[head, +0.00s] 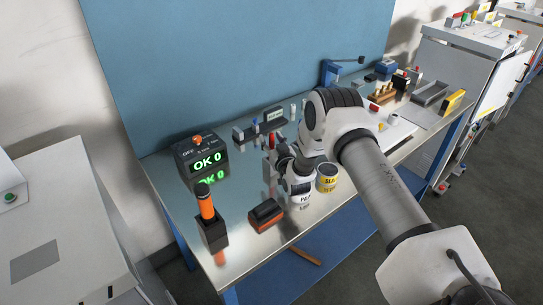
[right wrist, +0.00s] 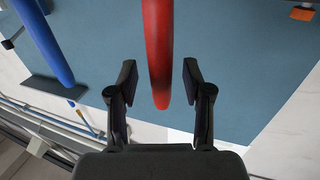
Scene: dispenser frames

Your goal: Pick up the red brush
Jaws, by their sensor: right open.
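The red brush shows as a red rod (right wrist: 158,48) in the right wrist view, with its rounded end between the fingers. In the head view a small red upright piece (head: 271,141), apparently the same brush, stands by the dark rack (head: 262,124). My right gripper (right wrist: 159,78) is open, one finger on each side of the red rod, with gaps on both sides. In the head view its fingers are small and partly hidden by my right arm. My left gripper is not in view.
A blue rod (right wrist: 45,42) is left of the red one. A blue panel (head: 230,60) rises behind.

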